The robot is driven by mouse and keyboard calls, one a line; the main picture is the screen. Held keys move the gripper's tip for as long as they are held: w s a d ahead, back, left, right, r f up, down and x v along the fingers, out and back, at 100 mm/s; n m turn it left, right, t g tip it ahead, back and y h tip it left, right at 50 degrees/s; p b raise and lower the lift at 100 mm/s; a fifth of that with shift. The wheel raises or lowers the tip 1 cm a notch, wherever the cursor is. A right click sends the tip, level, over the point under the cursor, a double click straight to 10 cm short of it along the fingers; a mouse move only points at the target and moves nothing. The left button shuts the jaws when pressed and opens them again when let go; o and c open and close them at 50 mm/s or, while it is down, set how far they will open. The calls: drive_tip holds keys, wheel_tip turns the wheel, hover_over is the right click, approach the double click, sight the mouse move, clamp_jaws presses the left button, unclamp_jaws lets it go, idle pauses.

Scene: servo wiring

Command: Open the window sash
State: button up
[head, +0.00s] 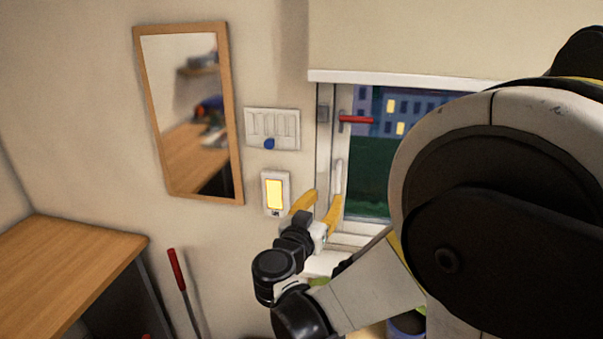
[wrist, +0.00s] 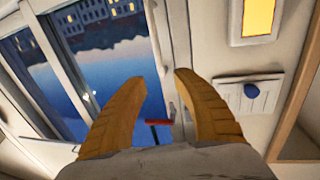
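The window sash (head: 340,152) is a white frame around dark glass, with a night scene of lit buildings behind it. A red lever (head: 356,119) sticks out to the right from its upper left side. A white upright handle (head: 338,177) is lower on the same side. My gripper (head: 325,197) has two yellow fingers spread apart, close to this lower handle. I cannot tell if they touch it. In the wrist view, my gripper (wrist: 160,78) is open, and the red lever (wrist: 158,122) shows between the fingers. My arm hides the window's right part.
Left of the window are a lit yellow switch (head: 274,193), a white panel with a blue knob (head: 269,143) and a wood-framed mirror (head: 190,110). A wooden counter (head: 60,265) is at lower left. A red-handled rod (head: 178,272) leans by the wall. A blind (head: 400,40) covers the top.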

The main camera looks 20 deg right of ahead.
sight(337, 181)
drive_tip(key=b+x, duration=0.1)
drive_tip(key=x, duration=0.9)
drive_tip(key=shift+w+d+f, duration=0.1)
drive_tip(key=shift+w+d, duration=0.1)
drive_tip(key=shift+d, duration=0.1)
clamp_jaws()
